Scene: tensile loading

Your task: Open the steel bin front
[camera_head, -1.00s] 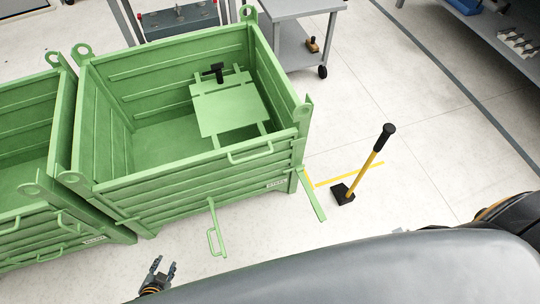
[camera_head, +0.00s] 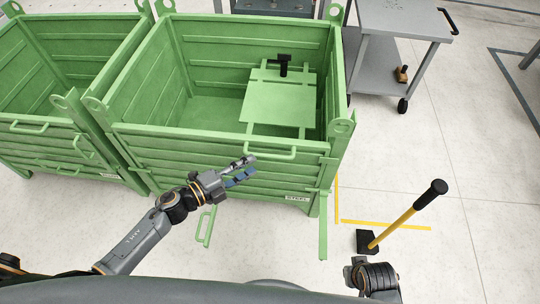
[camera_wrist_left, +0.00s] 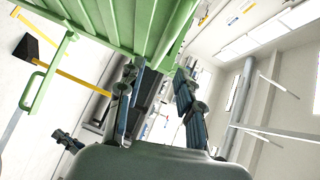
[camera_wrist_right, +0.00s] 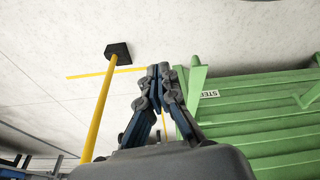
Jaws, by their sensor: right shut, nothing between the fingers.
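The green steel bin (camera_head: 215,150), labelled STEEL (camera_head: 298,198), stands with its front panel upright. A loop handle (camera_head: 270,155) is on the upper front. A looped lever (camera_head: 205,226) and a straight bar (camera_head: 323,228) jut out low at the front's left and right. My left gripper (camera_head: 252,167) is open and empty before the front, its fingertips near the loop handle; I cannot tell whether they touch. Its spread fingers show in the left wrist view (camera_wrist_left: 158,85). My right gripper (camera_head: 354,266) is shut and empty near the sledgehammer; the right wrist view shows its fingertips together (camera_wrist_right: 163,72).
A sledgehammer (camera_head: 408,215) with a yellow handle stands on the floor at the right, by yellow floor lines (camera_head: 388,224). A second green bin (camera_head: 60,150) adjoins on the left. A grey cart (camera_head: 390,50) stands behind right.

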